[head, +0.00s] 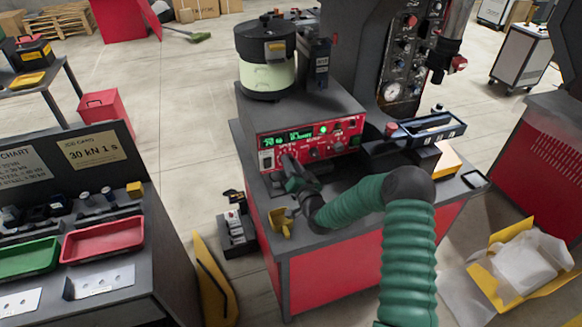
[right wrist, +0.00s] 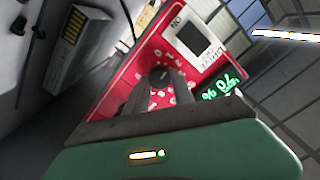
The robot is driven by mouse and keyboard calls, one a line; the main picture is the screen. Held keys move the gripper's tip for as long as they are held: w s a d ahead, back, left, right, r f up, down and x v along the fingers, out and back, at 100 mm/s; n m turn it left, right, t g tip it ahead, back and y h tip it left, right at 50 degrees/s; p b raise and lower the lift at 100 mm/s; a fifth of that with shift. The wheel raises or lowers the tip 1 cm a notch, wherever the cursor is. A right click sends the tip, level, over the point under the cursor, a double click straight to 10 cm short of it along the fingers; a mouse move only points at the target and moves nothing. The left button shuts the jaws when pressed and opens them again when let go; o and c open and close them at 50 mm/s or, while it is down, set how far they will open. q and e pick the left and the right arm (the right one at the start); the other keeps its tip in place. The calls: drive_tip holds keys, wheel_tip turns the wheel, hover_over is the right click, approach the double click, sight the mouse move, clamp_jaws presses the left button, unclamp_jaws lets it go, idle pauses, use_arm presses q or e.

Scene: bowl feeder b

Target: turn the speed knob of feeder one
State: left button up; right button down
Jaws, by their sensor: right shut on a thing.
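The feeder's red control panel (head: 345,139) is on the front of a dark box, with the bowl feeder (head: 267,75) on top. My right gripper (head: 287,162) is at the panel's left part, below the green display (head: 272,141). In the right wrist view its two fingers close around a dark round knob (right wrist: 161,75) ringed by white dial marks. The fingers hide the knob's sides, and the gripper hides it in the head view. A white plate with a dark rocker switch (right wrist: 195,40) is beside the knob. My left gripper is not in view.
More knobs (head: 338,147) are on the panel to the right. A yellow clamp-like object (head: 281,222) is at the bench's front left edge. A dark tray (head: 436,128) and a yellow block (head: 448,158) are to the right. Another bench with a red tray (head: 102,240) stands left.

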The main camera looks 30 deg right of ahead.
drive_tip(key=m+b, duration=0.1)
drive_tip(key=m, duration=0.6)
drive_tip(key=m+b, duration=0.1)
drive_tip(key=m, duration=0.2)
drive_tip(key=shift+s+d+f+b, duration=0.1)
drive_tip(key=shift+d+f+b, duration=0.05)
drive_tip(key=shift+f+b, duration=0.2)
drive_tip(key=shift+m, duration=0.4)
drive_tip(key=c, duration=1.3)
unclamp_jaws()
drive_tip(key=shift+o, duration=1.1)
drive_tip(key=shift+d, duration=0.1)
drive_tip(key=v, duration=1.6)
drive_tip(key=shift+s+b, duration=0.4)
